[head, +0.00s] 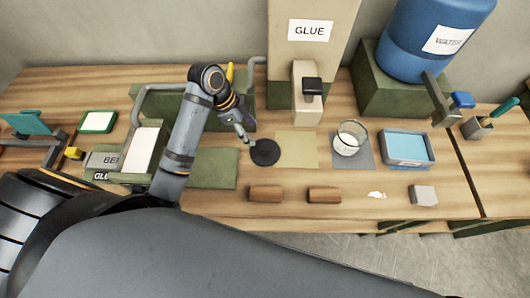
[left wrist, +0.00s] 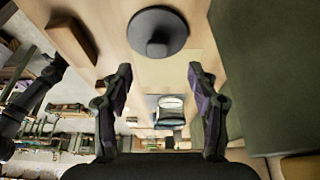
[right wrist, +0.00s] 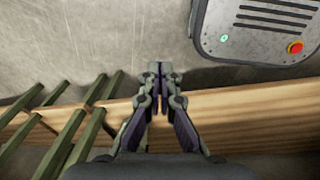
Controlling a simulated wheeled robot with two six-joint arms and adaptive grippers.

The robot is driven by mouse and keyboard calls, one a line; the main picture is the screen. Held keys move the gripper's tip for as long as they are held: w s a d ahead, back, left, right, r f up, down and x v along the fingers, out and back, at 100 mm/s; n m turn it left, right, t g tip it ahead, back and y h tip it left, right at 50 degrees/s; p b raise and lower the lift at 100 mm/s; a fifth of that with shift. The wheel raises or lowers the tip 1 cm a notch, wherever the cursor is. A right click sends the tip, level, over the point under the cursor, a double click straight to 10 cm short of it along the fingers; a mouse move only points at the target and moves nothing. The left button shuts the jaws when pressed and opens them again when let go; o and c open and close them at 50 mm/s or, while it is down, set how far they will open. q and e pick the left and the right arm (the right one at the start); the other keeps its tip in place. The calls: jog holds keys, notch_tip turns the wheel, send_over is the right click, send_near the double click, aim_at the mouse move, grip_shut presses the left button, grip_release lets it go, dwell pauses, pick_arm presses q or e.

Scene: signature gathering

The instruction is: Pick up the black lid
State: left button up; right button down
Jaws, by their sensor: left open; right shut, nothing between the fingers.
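The black lid (head: 264,153) is a dark round disc lying on the wooden table, at the left edge of a tan square mat. It also shows in the left wrist view (left wrist: 174,28), with a small knob on top, ahead of and between the fingers. My left gripper (head: 246,138) is open and empty, just to the left of the lid and above the table in the head view. Its two fingers stand wide apart in the left wrist view (left wrist: 158,80). My right gripper (right wrist: 160,70) is shut and empty, beside a wooden edge and away from the lid.
Two brown blocks (head: 265,194) (head: 324,195) lie in front of the lid. A glass jar (head: 350,138) stands on a grey mat to the right, beside a blue tray (head: 407,147). The glue dispenser (head: 307,90) stands behind. A green mat (head: 212,168) lies left of the lid.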

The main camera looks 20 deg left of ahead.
aim_at(263, 147)
pick_arm(q)
jog(key=x, duration=0.2)
jog(key=p+x, duration=0.1)
jog(key=x, duration=0.1)
jog(key=shift+s+d, duration=0.15)
jog(key=shift+d+f, duration=0.15)
jog(key=shift+f, duration=0.45)
jog(key=p+x, duration=0.1)
jog(key=x, duration=0.1)
jog(key=p+x, duration=0.1)
jog(key=x, duration=0.1)
jog(key=shift+d, duration=0.1)
jog(key=shift+d+f, duration=0.2)
jog(key=shift+f, duration=0.2)
jog(key=shift+c, duration=0.5)
pick_arm(e)
jog(key=r, duration=0.1)
jog(key=w+r, duration=0.1)
jog(key=r, duration=0.1)
jog(key=shift+a, duration=0.2)
pick_arm(q)
jog(key=c, duration=1)
